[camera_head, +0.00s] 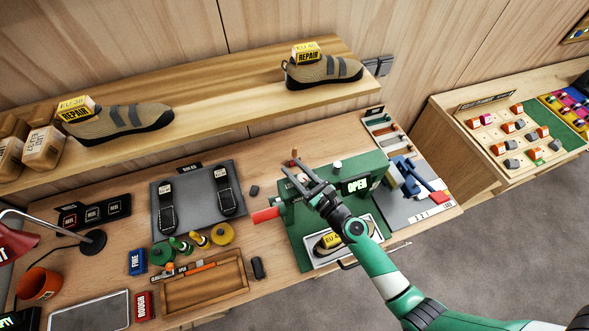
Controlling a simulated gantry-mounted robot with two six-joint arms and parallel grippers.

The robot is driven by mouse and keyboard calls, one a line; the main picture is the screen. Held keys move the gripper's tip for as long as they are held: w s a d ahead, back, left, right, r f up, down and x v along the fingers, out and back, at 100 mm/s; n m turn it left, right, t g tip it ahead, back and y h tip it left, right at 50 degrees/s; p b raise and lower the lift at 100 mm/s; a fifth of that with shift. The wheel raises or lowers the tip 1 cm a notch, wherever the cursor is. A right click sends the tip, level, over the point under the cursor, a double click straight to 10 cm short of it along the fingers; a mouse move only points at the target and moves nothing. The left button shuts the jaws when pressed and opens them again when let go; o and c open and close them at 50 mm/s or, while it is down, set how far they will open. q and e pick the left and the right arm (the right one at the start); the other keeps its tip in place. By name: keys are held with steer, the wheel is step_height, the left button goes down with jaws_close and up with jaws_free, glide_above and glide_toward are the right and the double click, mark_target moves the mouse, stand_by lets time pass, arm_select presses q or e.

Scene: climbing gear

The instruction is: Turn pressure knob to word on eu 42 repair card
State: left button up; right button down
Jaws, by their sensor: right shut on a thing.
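A green press (287,217) with a display reading OPEN stands on the bench. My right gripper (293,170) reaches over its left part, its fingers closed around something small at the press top. That looks like the pressure knob, but the fingers mostly hide it and its setting cannot be read. A small brown upright piece (294,153) shows just beyond the fingertips. A shoe with a yellow EU card (331,240) lies in the tray of the press, partly behind my arm; the card's full number and word are not readable. My left gripper is out of view.
A red handle (265,215) sticks out left of the press, and a blue clamp-like tool (403,176) stands at its right. Two shoes with REPAIR cards (308,53) sit on the shelf above. A wooden tray (204,287) and glue pots lie to the left.

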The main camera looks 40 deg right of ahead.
steer(key=shift+d+m+g+h, duration=0.15)
steer(key=shift+m+h, duration=0.4)
steer(key=shift+h, duration=0.3)
steer(key=shift+d+m+g+h, duration=0.15)
steer(key=shift+m+h, duration=0.4)
steer(key=shift+h, duration=0.3)
steer(key=shift+s+m+g+h, duration=0.1)
steer(key=shift+m+g+h, duration=0.4)
steer(key=shift+m+h, duration=0.5)
steer(key=h, duration=0.1)
steer(key=m+g+h+b, duration=0.1)
steer(key=shift+s+d+h, duration=0.1)
steer(key=shift+d+h, duration=0.15)
steer(key=shift+h, duration=0.05)
steer(key=shift+s+d+m+g+h+b, duration=0.2)
steer(key=shift+m+g+h+b, duration=0.25)
steer(key=shift+m+g+h, duration=0.3)
steer(key=shift+s+d+m+g+h+b, duration=0.1)
steer(key=shift+d+m+g+h+b, duration=0.1)
steer(key=shift+m+g+h+b, duration=0.4)
steer(key=shift+h, duration=0.25)
steer(key=shift+c, duration=2.3)
jaws_free()
